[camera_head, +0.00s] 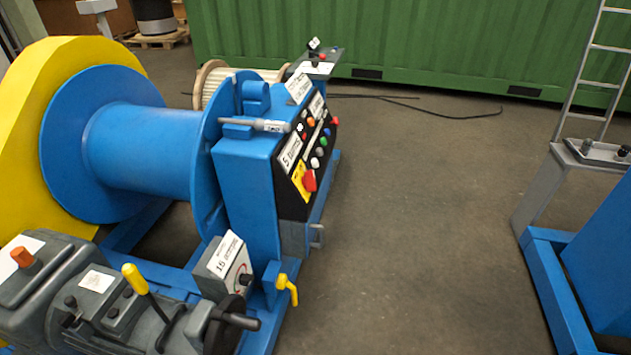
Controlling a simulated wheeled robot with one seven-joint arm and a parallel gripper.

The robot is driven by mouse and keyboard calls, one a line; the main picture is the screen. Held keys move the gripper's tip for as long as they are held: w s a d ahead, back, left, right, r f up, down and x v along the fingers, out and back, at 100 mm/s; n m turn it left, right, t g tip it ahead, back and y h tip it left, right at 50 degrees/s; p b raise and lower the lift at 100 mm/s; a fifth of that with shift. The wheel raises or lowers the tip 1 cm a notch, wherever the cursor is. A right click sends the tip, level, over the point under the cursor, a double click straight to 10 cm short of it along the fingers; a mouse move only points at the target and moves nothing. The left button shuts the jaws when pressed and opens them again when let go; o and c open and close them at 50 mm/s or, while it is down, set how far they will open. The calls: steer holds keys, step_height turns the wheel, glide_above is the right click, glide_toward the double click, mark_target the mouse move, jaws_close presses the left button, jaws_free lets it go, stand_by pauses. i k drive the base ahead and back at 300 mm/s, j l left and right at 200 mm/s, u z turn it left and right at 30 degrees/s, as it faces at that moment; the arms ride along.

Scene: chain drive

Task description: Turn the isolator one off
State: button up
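A red knob on a yellow plate (309,181) sits low on the black control panel of the blue drum machine; it looks like an isolator switch, but its label is too small to read. Its turned position cannot be told. A grey box with a white label and a black knob (245,280) stands lower, in front of the blue housing; its lettering is also unclear. Which of these is isolator one cannot be read. My gripper is not in view.
The blue drum (150,150) and yellow guard (30,120) fill the left. A yellow tap handle (288,290) and black handwheel (228,322) stick out at the front. Another blue frame (550,290) stands at right. The floor (420,220) between is clear, with a black cable farther back.

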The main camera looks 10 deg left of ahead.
mark_target(309, 180)
steer(key=i+l, duration=0.1)
steer(key=i, duration=0.5)
steer(key=i+l+u, duration=0.1)
steer(key=i, duration=0.55)
steer(key=i+l, duration=0.2)
steer(key=i, duration=0.4)
steer(key=j+u, duration=0.05)
